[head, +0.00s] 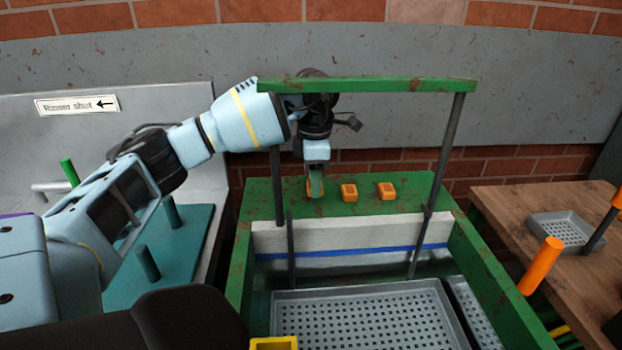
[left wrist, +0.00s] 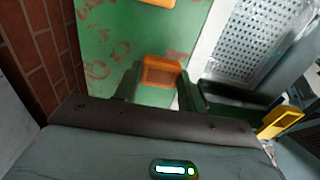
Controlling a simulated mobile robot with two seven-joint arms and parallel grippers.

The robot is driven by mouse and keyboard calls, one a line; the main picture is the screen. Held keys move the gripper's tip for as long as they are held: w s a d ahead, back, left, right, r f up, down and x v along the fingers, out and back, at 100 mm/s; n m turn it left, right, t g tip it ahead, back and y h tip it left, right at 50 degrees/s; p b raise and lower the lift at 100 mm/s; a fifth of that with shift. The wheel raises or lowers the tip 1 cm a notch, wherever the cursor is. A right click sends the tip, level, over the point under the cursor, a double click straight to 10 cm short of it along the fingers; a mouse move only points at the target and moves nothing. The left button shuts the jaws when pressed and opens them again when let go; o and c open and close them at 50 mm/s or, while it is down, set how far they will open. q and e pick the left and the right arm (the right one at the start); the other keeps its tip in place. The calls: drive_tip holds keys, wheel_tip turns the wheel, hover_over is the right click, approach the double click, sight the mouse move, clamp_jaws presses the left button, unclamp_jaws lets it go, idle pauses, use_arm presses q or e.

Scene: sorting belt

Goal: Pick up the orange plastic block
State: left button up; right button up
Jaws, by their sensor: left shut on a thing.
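Three orange plastic blocks stand in a row on the green ledge (head: 257,200) at the back of the belt. My left gripper (head: 316,188) comes down from above and is shut on the leftmost orange block (head: 309,186), which it mostly hides. In the left wrist view this held block (left wrist: 162,71) sits between the fingertips (left wrist: 160,86). The middle block (head: 349,192) and the right block (head: 387,191) are free, to the right of the gripper. Another orange block (left wrist: 159,3) shows at the top edge of the left wrist view. Whether the held block touches the ledge, I cannot tell.
A green crossbar (head: 370,85) on dark posts spans above the ledge, close to my left arm. A grey perforated tray (head: 362,290) lies in front. A wooden table (head: 510,215) with a small grey tray (head: 565,230) stands at the right. Teal pegs (head: 170,213) stand at the left.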

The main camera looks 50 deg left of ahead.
use_arm(q)
drive_tip(key=s+d, duration=0.2)
drive_tip(key=d, duration=0.4)
drive_tip(key=s+d+r, duration=0.1)
drive_tip(key=s+d, duration=0.2)
drive_tip(key=d, duration=0.3)
drive_tip(key=shift+s+d+r, duration=0.15)
drive_tip(key=shift+s+d, duration=0.1)
drive_tip(key=s+d+f+m, duration=0.1)
drive_tip(key=d+f+m, duration=0.2)
drive_tip(key=m, duration=1.1)
drive_tip(key=s+d+f+m, duration=0.2)
drive_tip(key=d+m, duration=0.6)
drive_tip(key=m, duration=0.6)
drive_tip(key=shift+f, duration=0.75)
drive_tip(key=shift+s, duration=0.15)
